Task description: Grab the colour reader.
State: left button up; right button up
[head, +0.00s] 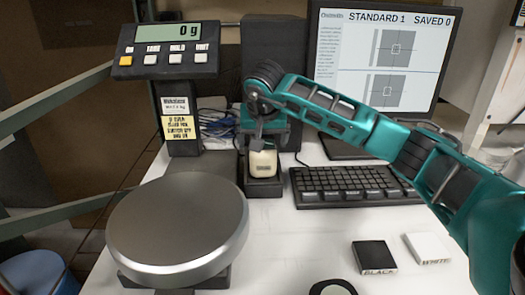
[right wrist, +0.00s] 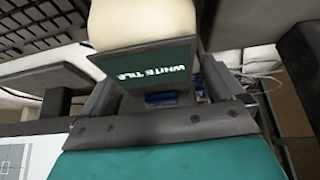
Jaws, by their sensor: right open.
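The colour reader (head: 263,163) is a cream, rounded device standing in a dark dock (head: 263,187) between the scale and the keyboard. In the right wrist view the reader (right wrist: 140,22) shows its cream body and a dark green screen reading "WHITE TILE". My right gripper (head: 262,138) points down over the reader's top in the head view. It is open, with a finger on either side of the reader in the right wrist view; whether they touch it is unclear. The reader's upper part is hidden by my gripper in the head view. My left gripper is not in view.
A scale with a round pan (head: 178,225) and a display reading 0 g (head: 168,50) stands left. A keyboard (head: 350,184) and monitor (head: 385,55) are right. Black (head: 374,256) and white (head: 427,246) tiles lie in front. The table between is mostly clear.

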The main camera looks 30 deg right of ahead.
jog(key=shift+c, duration=0.4)
jog(key=c, duration=1.5)
jog(key=shift+r, duration=0.15)
